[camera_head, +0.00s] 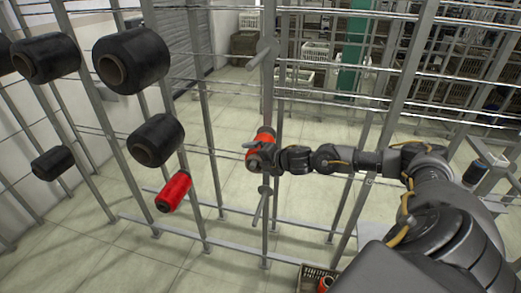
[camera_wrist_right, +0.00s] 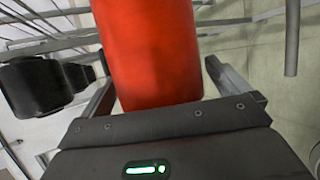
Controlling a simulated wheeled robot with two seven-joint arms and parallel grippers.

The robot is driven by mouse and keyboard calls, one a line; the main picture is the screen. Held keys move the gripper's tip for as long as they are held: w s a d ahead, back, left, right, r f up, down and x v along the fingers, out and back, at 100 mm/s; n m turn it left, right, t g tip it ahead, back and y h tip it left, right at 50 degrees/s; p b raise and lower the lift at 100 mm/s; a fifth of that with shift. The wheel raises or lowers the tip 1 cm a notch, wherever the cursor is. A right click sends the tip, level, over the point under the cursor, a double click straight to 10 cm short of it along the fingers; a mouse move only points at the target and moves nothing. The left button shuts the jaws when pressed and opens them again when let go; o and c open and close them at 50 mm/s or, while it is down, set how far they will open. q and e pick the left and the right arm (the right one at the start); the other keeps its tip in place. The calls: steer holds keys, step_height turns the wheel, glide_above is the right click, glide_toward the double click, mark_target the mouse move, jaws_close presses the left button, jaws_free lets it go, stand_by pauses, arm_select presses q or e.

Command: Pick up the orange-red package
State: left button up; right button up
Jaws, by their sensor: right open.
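An orange-red package (camera_head: 265,136) sits on the rack post in the middle of the head view, partly hidden by my right gripper (camera_head: 259,153). In the right wrist view the package (camera_wrist_right: 150,50) is a large smooth red cylinder running up out of the picture. It lies between the two fingers of my right gripper (camera_wrist_right: 162,88), which are open on either side of it. A gap shows beside the right finger; whether the left one touches cannot be told. A second red package (camera_head: 173,192) hangs lower left on the rack. My left gripper is not in view.
Several black bobbins (camera_head: 135,60) sit on the rack at left. Bare pegs (camera_head: 263,55) stick out above and below the package. A crate (camera_head: 312,272) holding something red stands on the floor at the bottom. Metal posts and rails surround my right arm.

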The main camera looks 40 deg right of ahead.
steer(key=shift+s, duration=0.1)
steer(key=shift+c, duration=0.8)
steer(key=c, duration=1)
steer(key=shift+o, duration=0.2)
steer(key=shift+r, duration=0.2)
